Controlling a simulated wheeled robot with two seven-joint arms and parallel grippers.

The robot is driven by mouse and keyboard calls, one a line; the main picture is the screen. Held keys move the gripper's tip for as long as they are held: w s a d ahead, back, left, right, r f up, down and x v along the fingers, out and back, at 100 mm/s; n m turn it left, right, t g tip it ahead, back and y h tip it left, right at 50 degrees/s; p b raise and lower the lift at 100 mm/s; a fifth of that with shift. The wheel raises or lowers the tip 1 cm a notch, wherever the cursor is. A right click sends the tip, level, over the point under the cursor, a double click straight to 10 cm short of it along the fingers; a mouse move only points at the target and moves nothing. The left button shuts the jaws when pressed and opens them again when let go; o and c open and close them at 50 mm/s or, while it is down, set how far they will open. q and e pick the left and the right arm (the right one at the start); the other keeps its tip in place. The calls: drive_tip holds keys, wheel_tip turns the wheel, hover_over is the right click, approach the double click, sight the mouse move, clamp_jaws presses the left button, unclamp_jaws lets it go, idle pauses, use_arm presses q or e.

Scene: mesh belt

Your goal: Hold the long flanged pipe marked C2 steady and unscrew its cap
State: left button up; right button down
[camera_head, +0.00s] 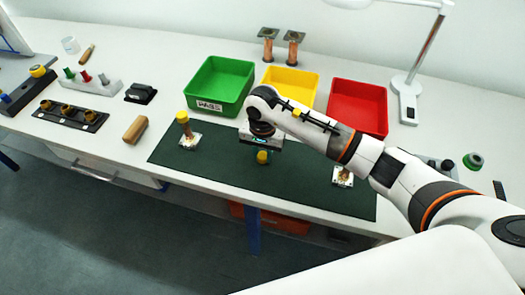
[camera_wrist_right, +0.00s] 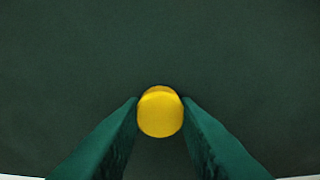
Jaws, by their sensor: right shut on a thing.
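My right gripper (camera_head: 262,148) points down over the dark green mat. It is shut on a yellow cap (camera_head: 262,158), which sits between both fingers in the right wrist view (camera_wrist_right: 160,112). No pipe shows below this cap. A copper pipe (camera_head: 187,131) with a yellow cap (camera_head: 182,116) stands upright on a pale flange at the mat's left. Another flanged pipe (camera_head: 342,177) stands at the mat's right, its upper part hidden by my right arm. I cannot read a C2 mark on either pipe. My left gripper is not in view.
Green (camera_head: 219,86), yellow (camera_head: 283,78) and red (camera_head: 358,108) bins stand behind the mat (camera_head: 225,172). Two more flanged pipes (camera_head: 268,47) stand farther back. A lamp (camera_head: 407,95) is at right. Racks and a wooden block (camera_head: 135,130) lie left. The mat's front middle is clear.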

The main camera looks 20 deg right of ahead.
drive_tip(key=shift+f, duration=0.35)
drive_tip(key=shift+f, duration=0.1)
drive_tip(key=shift+f+b, duration=0.1)
drive_tip(key=shift+b, duration=0.25)
drive_tip(key=c, duration=1.1)
unclamp_jaws()
